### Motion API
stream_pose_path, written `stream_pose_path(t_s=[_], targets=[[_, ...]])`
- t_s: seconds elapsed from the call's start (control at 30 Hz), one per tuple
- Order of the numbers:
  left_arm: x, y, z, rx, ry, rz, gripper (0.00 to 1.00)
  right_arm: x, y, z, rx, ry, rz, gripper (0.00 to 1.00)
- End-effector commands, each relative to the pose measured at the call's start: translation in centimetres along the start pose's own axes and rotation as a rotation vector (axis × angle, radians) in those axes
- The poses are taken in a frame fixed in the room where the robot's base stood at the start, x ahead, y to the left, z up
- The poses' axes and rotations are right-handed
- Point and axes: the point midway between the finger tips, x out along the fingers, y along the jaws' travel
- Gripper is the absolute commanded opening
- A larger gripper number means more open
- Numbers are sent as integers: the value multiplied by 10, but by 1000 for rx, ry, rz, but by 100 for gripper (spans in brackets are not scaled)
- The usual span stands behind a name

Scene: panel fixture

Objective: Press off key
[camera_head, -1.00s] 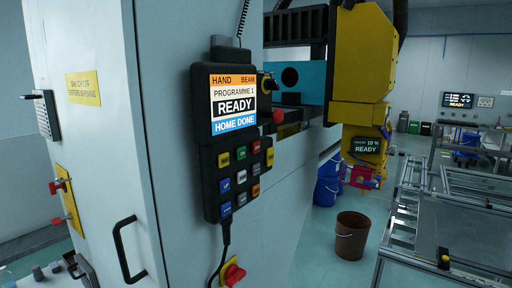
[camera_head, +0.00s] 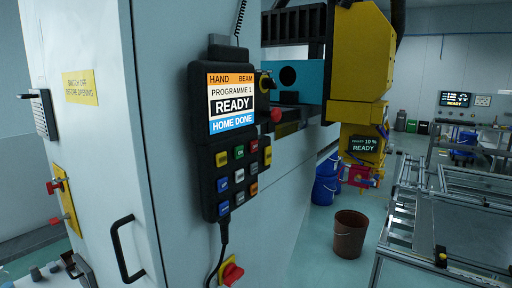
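The black hand-held control pendant (camera_head: 202,128) hangs on the side of a pale cabinet, left of the picture's centre. Its screen (camera_head: 232,103) reads HAND, BEAM, PROGRAMME 1, READY and HOME DONE. Below the screen is a keypad with small coloured keys. The top row has a yellow key (camera_head: 221,159), a green key (camera_head: 239,152) and a red key (camera_head: 254,146). Blue, grey and orange keys lie under them. The key labels are too small to read surely, so I cannot tell which one says off. Neither gripper is in view.
The cabinet has a black handle (camera_head: 127,249), and a red rotary switch (camera_head: 232,273) sits below the pendant. A yellow machine head (camera_head: 362,60) hangs to the right. A brown bucket (camera_head: 350,235) stands on the floor beside a metal frame table (camera_head: 455,225). The space before the pendant looks clear.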

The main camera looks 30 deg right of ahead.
Motion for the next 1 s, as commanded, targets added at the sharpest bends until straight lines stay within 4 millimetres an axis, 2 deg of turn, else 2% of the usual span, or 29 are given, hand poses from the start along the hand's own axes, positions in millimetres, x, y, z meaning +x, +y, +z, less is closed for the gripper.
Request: stream_pose_path(t_s=[1.0], targets=[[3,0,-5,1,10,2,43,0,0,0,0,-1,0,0]])
